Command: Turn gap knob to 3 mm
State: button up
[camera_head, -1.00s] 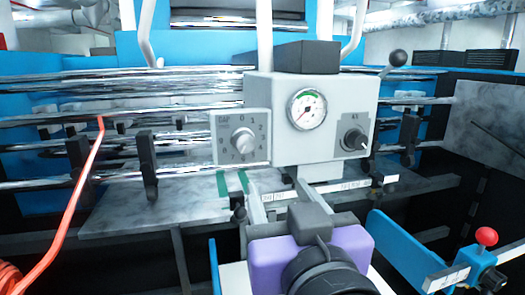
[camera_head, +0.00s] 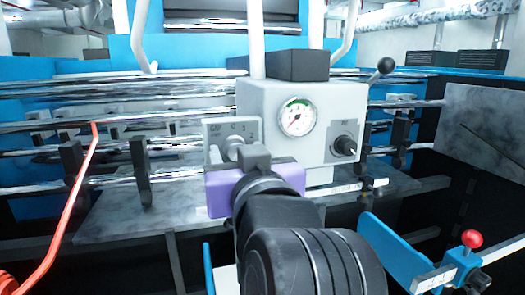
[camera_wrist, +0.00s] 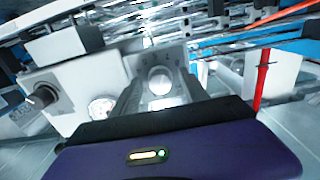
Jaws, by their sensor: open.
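The gap knob (camera_head: 232,144) is a round pale knob on a square plate (camera_head: 213,128) marked GAP, with numbers around it, left of the grey control box. My gripper has its purple body (camera_head: 221,196) just in front of this plate and hides its lower part and most of the numbers. In the wrist view the knob (camera_wrist: 160,79) shows between the two fingers of my open gripper (camera_wrist: 160,88). I cannot tell whether the fingers touch it. The knob's pointer setting is not readable.
The grey control box (camera_head: 270,105) carries a round gauge (camera_head: 297,117) and a second, dark knob (camera_head: 345,146). Shiny rollers (camera_head: 90,88) run behind. A red-topped lever (camera_head: 472,239) stands at front right.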

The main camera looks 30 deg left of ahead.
jog(key=shift+c, duration=0.2)
grip_shut()
dwell(0.3)
jog(key=shift+w+r+n, duration=0.1)
jog(key=shift+n, duration=11.7)
